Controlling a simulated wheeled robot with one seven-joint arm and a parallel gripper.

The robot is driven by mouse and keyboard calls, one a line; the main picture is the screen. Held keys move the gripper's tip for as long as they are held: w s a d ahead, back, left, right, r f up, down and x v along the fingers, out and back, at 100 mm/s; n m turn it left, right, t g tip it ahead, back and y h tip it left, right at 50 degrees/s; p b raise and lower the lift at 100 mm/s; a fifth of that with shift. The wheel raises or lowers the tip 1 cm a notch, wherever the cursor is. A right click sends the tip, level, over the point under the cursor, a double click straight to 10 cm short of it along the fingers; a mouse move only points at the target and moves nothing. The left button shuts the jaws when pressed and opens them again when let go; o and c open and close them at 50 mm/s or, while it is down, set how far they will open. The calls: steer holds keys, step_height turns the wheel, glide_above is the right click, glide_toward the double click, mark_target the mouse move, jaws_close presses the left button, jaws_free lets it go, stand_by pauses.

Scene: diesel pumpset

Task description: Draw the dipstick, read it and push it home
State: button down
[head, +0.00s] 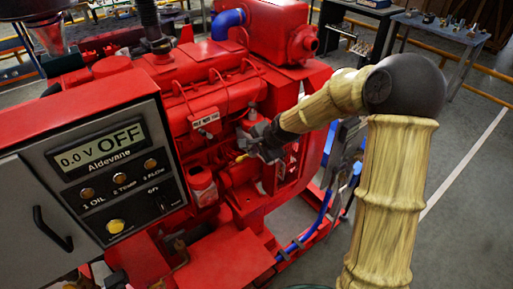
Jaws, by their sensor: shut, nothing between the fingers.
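The red diesel engine (215,95) fills the middle of the head view. My gripper (250,149) is at the engine's near right side, at the end of my pale, ribbed arm. Its fingers look shut and empty. A small brass-yellow piece (241,158), possibly the dipstick's handle, shows just left of the fingertips. I cannot tell whether they touch it. The rest of the dipstick and any oil mark on it cannot be made out.
A grey control panel (105,165) at left reads "0.0 V OFF", with several lamps and a handle. A small white tag (206,120) hangs on the engine. A red filler-like part (202,185) stands left below the gripper. Open floor (470,190) lies to the right.

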mark_target(242, 158)
steer(key=p+x, duration=0.1)
steer(key=x, duration=1)
steer(key=shift+w+d+f+p, duration=0.1)
steer(key=shift+p, duration=0.25)
